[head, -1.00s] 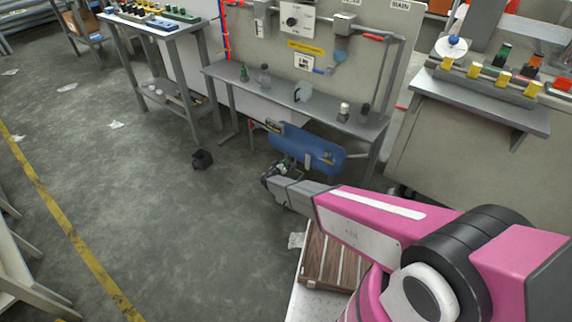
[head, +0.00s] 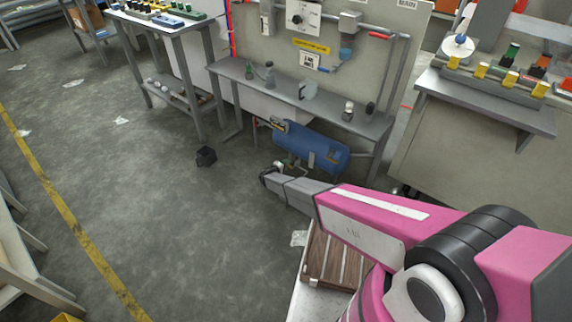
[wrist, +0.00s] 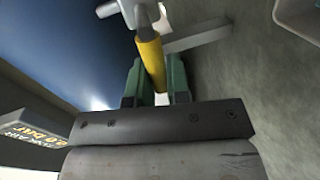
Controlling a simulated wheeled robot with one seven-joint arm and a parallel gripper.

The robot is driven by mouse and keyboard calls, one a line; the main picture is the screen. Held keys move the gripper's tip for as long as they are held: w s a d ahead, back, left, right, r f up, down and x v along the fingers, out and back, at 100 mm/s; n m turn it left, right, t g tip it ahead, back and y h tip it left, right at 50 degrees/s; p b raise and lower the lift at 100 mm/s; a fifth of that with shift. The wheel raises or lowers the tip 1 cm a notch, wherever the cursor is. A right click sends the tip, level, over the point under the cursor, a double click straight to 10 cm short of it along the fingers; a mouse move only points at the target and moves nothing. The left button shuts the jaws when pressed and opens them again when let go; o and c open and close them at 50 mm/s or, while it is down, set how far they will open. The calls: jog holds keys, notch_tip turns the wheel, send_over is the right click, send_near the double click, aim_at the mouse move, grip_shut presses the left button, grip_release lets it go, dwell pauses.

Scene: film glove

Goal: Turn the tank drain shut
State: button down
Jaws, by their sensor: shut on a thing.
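The blue tank (head: 312,150) lies below the grey bench in the head view, and its blue side (wrist: 75,45) fills the upper left of the wrist view. The drain's yellow lever (wrist: 150,62) runs from a pale metal fitting (wrist: 140,14) down between the green fingers of my gripper (wrist: 156,85). My gripper is shut on this lever. The lever cannot be made out there.
A grey bench (head: 310,104) with bottles and a jug stands above the tank. A black block (head: 205,156) lies on the floor to the left. A dark labelled plate (wrist: 30,125) is at the left of the wrist view. Open floor lies to the left.

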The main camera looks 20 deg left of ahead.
jog(key=shift+s+a+f+n, duration=0.1)
jog(key=shift+f+n, duration=0.1)
jog(key=shift+n, duration=0.2)
jog(key=c, duration=1.1)
grip_release()
jog(key=v, duration=1)
jog(key=shift+s, duration=0.35)
jog(key=shift+a+r, duration=0.1)
jog(key=shift+a, duration=0.1)
